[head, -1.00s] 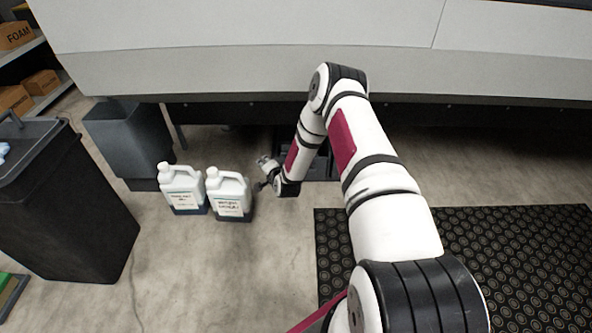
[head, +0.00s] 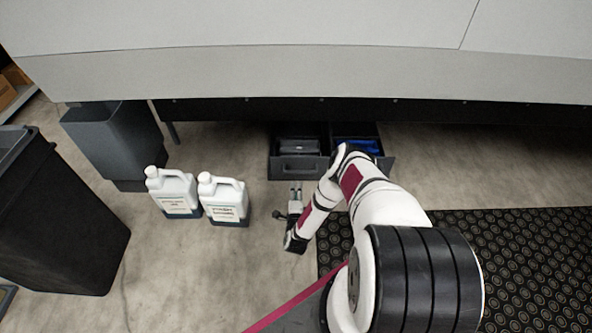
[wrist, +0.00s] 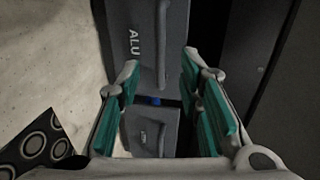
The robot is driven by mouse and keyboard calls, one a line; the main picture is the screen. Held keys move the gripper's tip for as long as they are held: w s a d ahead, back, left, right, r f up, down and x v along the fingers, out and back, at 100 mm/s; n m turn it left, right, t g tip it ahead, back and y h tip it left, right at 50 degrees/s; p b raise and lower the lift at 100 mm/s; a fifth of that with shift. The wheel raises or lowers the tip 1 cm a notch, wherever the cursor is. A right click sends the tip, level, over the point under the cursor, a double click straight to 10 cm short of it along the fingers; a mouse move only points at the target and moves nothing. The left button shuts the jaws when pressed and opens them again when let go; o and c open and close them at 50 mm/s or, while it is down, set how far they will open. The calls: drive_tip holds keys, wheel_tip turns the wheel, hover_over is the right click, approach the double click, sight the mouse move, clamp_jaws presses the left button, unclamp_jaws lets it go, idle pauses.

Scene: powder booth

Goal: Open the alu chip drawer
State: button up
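In the head view, the left drawer (head: 300,168) sits under the grey machine, dark grey, with its front out from the base and grey contents visible inside. In the wrist view, a drawer front lettered ALU (wrist: 147,75) with a long handle (wrist: 161,45) fills the upper middle; it matches this left drawer. My gripper (head: 295,187) is just in front of it, apparently short of the handle. In the wrist view, its teal-padded fingers (wrist: 160,95) are spread wide with nothing between them.
A second drawer (head: 386,165) with blue contents stands to the right, partly behind my arm; its front also shows in the wrist view (wrist: 150,130). Two white jugs (head: 174,194) (head: 224,201) stand left of my gripper.

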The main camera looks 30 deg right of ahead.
sight(296, 171)
drive_tip(key=b+x, duration=0.5)
drive_tip(key=x, duration=0.7)
drive_tip(key=shift+w+d, duration=0.15)
drive_tip(key=shift+w, duration=0.1)
clamp_jaws()
